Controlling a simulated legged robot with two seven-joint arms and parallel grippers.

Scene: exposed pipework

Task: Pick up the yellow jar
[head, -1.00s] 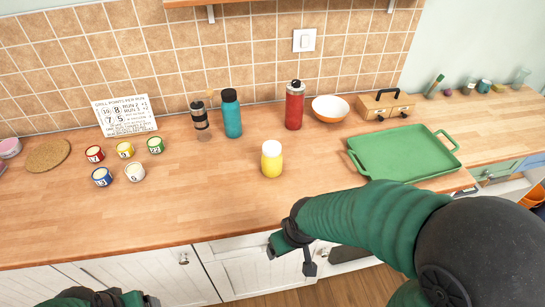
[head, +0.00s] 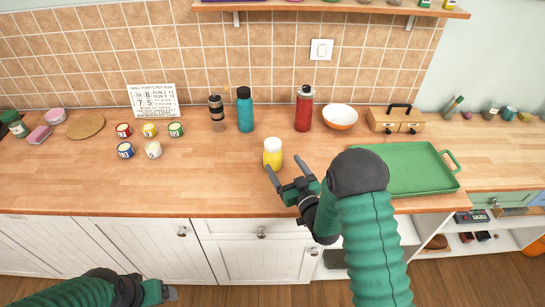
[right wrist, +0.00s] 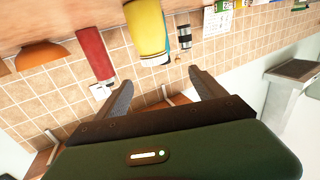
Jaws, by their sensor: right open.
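The yellow jar (head: 272,154) with a white lid stands upright on the wooden counter in the head view. It also shows in the right wrist view (right wrist: 147,30), ahead of the fingers and appearing upside down. My right gripper (head: 285,168) is open and empty, its fingertips just in front of and to the right of the jar. In the right wrist view its two fingers (right wrist: 160,85) are spread apart, with the jar beyond them. My left gripper (head: 165,293) is low at the left, in front of the cabinets, apart from the counter objects; its jaws are unclear.
Behind the jar stand a teal bottle (head: 245,110), a red bottle (head: 304,109) and a white-and-orange bowl (head: 340,117). A green tray (head: 420,180) lies to the right. Several small numbered cans (head: 150,130) sit to the left. The counter left of the jar (head: 215,175) is clear.

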